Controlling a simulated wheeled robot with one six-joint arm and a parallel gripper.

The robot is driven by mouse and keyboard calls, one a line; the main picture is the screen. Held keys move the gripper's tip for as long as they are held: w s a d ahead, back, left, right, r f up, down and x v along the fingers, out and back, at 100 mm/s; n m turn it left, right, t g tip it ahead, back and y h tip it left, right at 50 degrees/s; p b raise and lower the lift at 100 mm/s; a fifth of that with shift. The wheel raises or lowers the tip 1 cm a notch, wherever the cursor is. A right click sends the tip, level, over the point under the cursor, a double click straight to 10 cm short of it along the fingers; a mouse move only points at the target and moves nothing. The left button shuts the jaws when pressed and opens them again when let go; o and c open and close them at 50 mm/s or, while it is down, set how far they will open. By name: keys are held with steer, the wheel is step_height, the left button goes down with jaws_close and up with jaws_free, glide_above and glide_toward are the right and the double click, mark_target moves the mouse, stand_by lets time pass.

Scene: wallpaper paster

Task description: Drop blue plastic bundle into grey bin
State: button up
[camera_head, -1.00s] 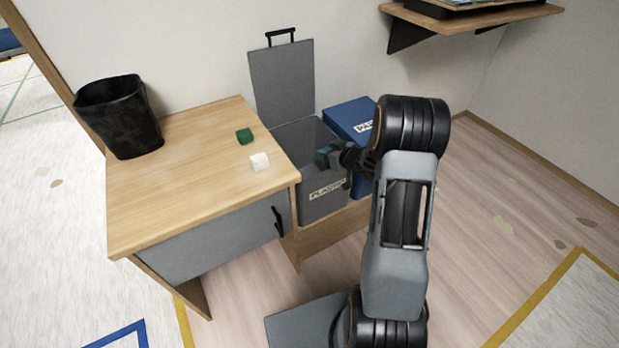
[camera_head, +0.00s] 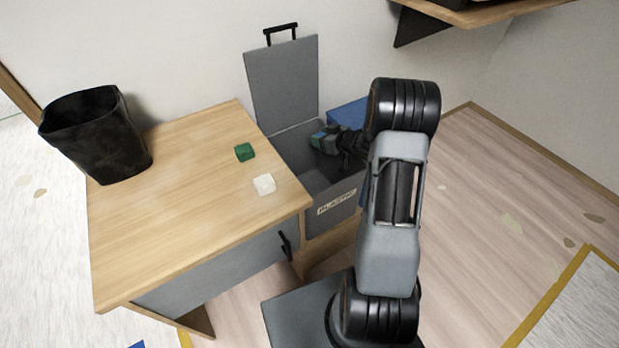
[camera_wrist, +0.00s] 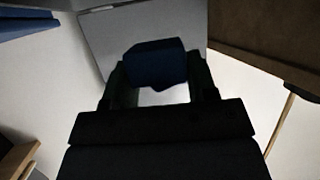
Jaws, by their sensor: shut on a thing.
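The blue plastic bundle (camera_wrist: 156,64) is dark blue and sits between the two fingers of my gripper (camera_wrist: 160,84) in the wrist view. In the head view my gripper (camera_head: 325,140) is over the open grey bin (camera_head: 338,206), which has a "PLASTIC" label on its front. The bundle is small and hard to make out there. The bin's grey lid (camera_head: 283,82) stands upright at the back with a black handle on top. My arm hides part of the bin's right side.
A wooden desk (camera_head: 170,220) stands left of the bin, with a green block (camera_head: 245,152), a white block (camera_head: 264,184) and a black waste basket (camera_head: 98,135) on it. A blue bin (camera_head: 347,113) is behind my arm. A wall shelf (camera_head: 480,14) is at upper right.

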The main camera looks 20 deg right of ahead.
steer(key=shift+w+f, duration=0.1)
steer(key=shift+w, duration=0.35)
steer(key=shift+f+b, duration=0.15)
steer(key=shift+b, duration=0.2)
step_height(320, 180, down, 6)
steer(key=b, duration=0.5)
steer(key=shift+a+r+b, duration=0.1)
steer(key=shift+r+b, duration=0.15)
steer(key=shift+b, duration=0.1)
steer(key=o, duration=1)
steer(key=shift+r, duration=0.1)
